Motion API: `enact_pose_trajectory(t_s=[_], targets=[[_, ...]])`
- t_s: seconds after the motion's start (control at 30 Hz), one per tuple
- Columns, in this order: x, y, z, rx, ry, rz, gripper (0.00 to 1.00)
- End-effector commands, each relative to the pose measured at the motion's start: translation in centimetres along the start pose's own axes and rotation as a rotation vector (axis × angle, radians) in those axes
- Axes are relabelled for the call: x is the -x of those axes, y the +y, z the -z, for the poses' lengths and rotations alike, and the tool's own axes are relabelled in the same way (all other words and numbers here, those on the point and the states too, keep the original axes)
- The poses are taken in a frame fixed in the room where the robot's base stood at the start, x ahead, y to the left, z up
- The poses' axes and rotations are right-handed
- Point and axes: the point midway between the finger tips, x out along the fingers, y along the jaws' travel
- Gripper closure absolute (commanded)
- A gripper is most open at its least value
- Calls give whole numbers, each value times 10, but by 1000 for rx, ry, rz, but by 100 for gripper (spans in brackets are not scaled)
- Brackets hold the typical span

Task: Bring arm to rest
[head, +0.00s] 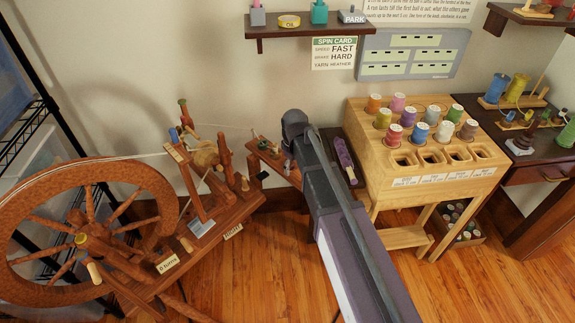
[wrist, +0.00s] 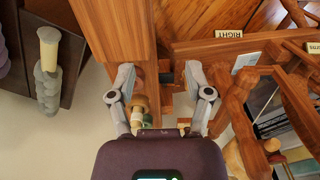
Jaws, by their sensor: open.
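My arm (head: 335,200) reaches up from the bottom of the head view toward the spinning wheel's right side. My gripper (wrist: 160,72) shows in the wrist view with its two grey fingers spread apart. A small wooden spool-like piece (wrist: 139,105) shows low between the fingers, close to the left one; I cannot tell whether they touch. Nothing is clamped between the fingers. The gripper's fingers are hidden behind my arm in the head view.
The spinning wheel (head: 85,240) stands at left. A small wooden stand (head: 272,160) is close beside my arm. A wooden spool rack (head: 405,158) with several coloured spools stands to the right, with a dark desk (head: 540,172) beyond. A wall shelf (head: 305,30) hangs above.

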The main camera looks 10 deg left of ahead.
Motion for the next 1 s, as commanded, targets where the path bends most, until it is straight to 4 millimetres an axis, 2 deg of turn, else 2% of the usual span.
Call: enact_pose_trajectory(t_s=[0.73,0.87,1.0], targets=[[1,4,-7,-21,0,0,35],[2,8,-22,-60,-1,0,35],[2,17,-55,-155,-4,0,35]])
